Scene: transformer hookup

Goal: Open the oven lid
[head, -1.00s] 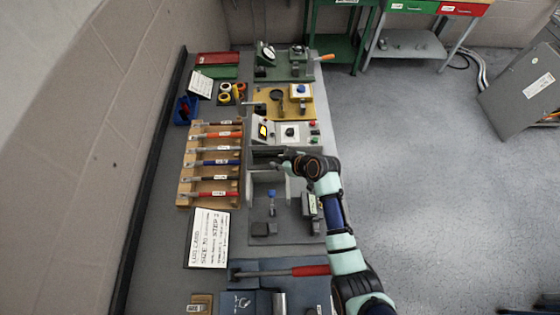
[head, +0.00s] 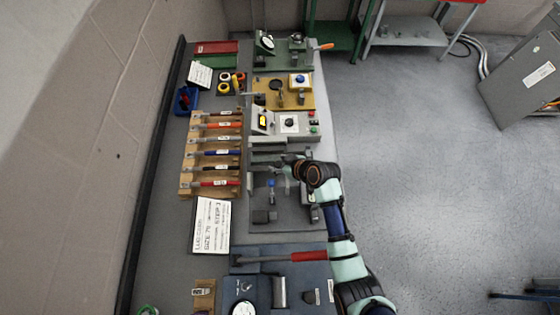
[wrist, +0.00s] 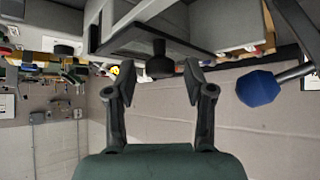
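The grey oven unit (head: 289,126) with its dial panel stands on the bench in the head view. In the wrist view a grey box-like part, which looks like the oven lid (wrist: 190,30), has a dark bar along its edge and a black knob (wrist: 159,62). My gripper (wrist: 158,75) is open, with its two fingers apart on either side of the knob. I cannot tell whether either finger touches it. In the head view my gripper (head: 284,163) is just in front of the oven unit, and the wrist hides part of the lid area.
A blue knob on a rod (wrist: 259,88) stands right of the fingers in the wrist view. In the head view, a wooden rack (head: 188,165) of several coloured-handled tools is to the left, and a red-handled tool (head: 305,257) lies nearer. Open floor lies to the right.

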